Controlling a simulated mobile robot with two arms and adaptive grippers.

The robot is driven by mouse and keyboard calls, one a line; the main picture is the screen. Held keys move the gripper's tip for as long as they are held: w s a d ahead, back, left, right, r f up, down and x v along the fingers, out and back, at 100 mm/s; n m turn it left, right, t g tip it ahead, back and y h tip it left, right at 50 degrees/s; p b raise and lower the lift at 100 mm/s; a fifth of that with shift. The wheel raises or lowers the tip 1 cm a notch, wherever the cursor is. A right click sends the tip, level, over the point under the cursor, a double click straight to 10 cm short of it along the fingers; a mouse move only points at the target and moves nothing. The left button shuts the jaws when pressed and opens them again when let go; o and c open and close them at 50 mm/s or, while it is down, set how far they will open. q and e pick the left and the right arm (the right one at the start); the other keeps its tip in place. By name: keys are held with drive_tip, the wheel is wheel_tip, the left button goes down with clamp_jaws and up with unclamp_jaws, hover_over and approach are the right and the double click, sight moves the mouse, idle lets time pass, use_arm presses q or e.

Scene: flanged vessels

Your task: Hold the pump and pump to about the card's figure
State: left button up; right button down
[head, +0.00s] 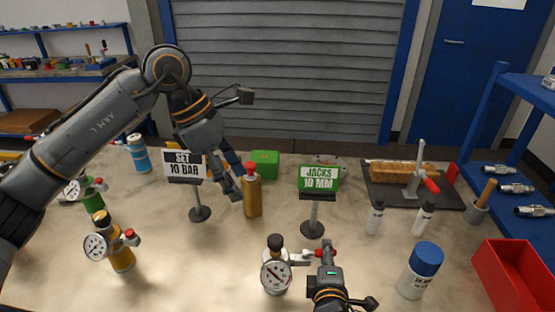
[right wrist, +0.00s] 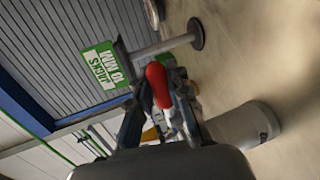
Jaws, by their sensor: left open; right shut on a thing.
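The pump (head: 272,252) with a black knob and a round white gauge (head: 276,277) stands at the front middle of the bench in the head view. The gauge needle is too small to read. My right gripper (head: 326,256) is shut on the pump's red handle (head: 316,252), at the pump's right side. The red handle also shows in the right wrist view (right wrist: 158,85), between the fingers. The card (head: 183,165) reads "SET 10 BAR" and stands behind, to the left. My left gripper (head: 240,146) is open and empty, above the bench behind the pump, its lower finger near a brown bottle.
The brown red-capped bottle (head: 252,195) and a green "JACKS 10 MM" sign (head: 318,180) stand behind the pump. A yellow gauge unit (head: 122,258) stands left. Small white bottles (head: 375,217), a blue-capped jar (head: 420,270) and a red bin (head: 510,275) are right.

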drive_tip(key=c, duration=1.2)
unclamp_jaws()
